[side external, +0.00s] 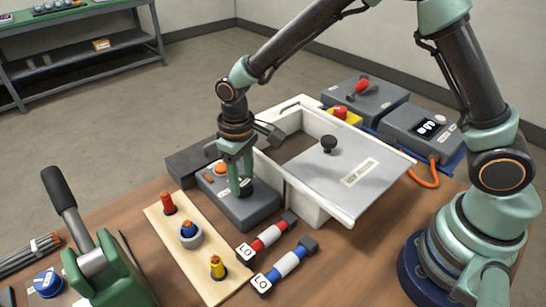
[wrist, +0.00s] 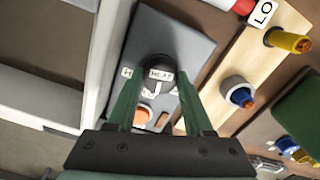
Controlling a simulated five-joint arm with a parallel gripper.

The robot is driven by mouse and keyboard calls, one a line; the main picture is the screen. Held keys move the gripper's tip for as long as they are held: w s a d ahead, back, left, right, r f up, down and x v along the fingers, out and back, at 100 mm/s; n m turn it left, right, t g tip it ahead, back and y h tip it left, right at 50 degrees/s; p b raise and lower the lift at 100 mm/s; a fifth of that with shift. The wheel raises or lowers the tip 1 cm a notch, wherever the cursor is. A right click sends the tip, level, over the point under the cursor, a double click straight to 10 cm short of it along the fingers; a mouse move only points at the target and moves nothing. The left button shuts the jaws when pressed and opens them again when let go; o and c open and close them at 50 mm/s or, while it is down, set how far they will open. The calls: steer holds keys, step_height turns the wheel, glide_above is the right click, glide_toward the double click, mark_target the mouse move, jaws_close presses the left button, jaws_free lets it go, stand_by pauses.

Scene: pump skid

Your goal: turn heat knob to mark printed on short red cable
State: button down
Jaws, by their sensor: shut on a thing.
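The heat knob (wrist: 158,66) is dark and round, with a plate reading HEAT beside it, on a grey control box (wrist: 190,38). The box (side external: 247,209) also shows in the side view, with an orange button (side external: 221,168). My gripper (side external: 240,188) points down over the box, its green fingers closed on the knob; in the wrist view my gripper (wrist: 158,82) has a finger on each side of it. The knob's pointer is hard to make out. The red cable (side external: 267,237) lies on the table with a white tag (side external: 244,252) reading LO; the tag (wrist: 263,13) also shows in the wrist view.
A blue cable (side external: 286,266), also tagged LO, lies beside the red one. A wooden board (side external: 194,258) with red, blue and yellow connectors stands left of the box. A white bin (side external: 305,205) with a grey lid (side external: 340,180) is close on the right. A green lever device (side external: 100,265) stands front left.

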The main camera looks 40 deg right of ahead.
mark_target(243, 181)
steer(key=shift+m, duration=1)
steer(key=shift+r, duration=0.1)
steer(key=shift+c, duration=1.4)
jaws_free()
step_height(243, 181, up, 12)
steer(key=shift+d+r, duration=0.1)
